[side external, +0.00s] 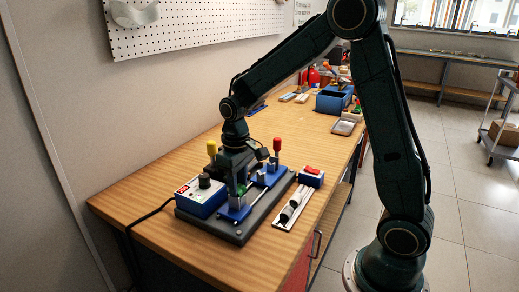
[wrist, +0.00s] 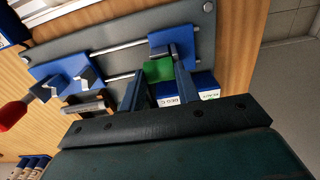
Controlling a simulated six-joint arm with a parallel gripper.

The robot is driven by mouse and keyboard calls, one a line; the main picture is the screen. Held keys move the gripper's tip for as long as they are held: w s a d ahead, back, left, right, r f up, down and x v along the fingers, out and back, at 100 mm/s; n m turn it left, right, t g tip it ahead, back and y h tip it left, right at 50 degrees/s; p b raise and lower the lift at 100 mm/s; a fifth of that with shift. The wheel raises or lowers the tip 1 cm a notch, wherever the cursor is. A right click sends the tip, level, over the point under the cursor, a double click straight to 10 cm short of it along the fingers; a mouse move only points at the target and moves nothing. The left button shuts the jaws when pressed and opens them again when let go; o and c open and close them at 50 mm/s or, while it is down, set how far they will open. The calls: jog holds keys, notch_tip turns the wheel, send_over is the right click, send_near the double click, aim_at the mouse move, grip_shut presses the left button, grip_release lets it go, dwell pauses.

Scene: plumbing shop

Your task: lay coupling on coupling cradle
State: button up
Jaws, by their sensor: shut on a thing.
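A green piece (wrist: 158,70), which looks like the coupling, sits between the fingers of my gripper (wrist: 159,88). My gripper (side external: 240,187) is shut on it, low over the fixture in the side external view; a bit of the green shows there. At the far end of the piece is a blue block (wrist: 168,43), also in the side view (side external: 235,211); whether they touch I cannot tell. Another blue block with notched uprights (wrist: 62,76) stands to the left in the wrist view; it looks like the cradle, but I cannot be sure. Its notches look empty.
Both blocks stand on a dark baseplate (side external: 216,229) with metal rods (wrist: 118,46). A blue control box (side external: 199,198) is close by. Red-knobbed (side external: 277,144) and yellow-knobbed (side external: 211,147) levers rise nearby. A grey cylinder (wrist: 88,106) lies beside the notched block. A tray (side external: 283,222) stands right of the plate.

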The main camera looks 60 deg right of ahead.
jog(key=o, duration=1)
notch_tip(320, 180, up, 14)
jog(key=shift+f, duration=0.1)
dwell(0.4)
jog(key=s+a+t, duration=0.1)
jog(key=s+t, duration=0.1)
jog(key=s, duration=0.5)
jog(key=s+a+t, duration=0.1)
jog(key=s+a, duration=0.1)
jog(key=s, duration=0.5)
jog(key=s+a+t, duration=0.1)
jog(key=s+t, duration=0.1)
jog(key=s, duration=0.5)
jog(key=shift+a+r+t, duration=0.15)
jog(key=shift+r+t, duration=0.15)
jog(key=shift+r, duration=0.05)
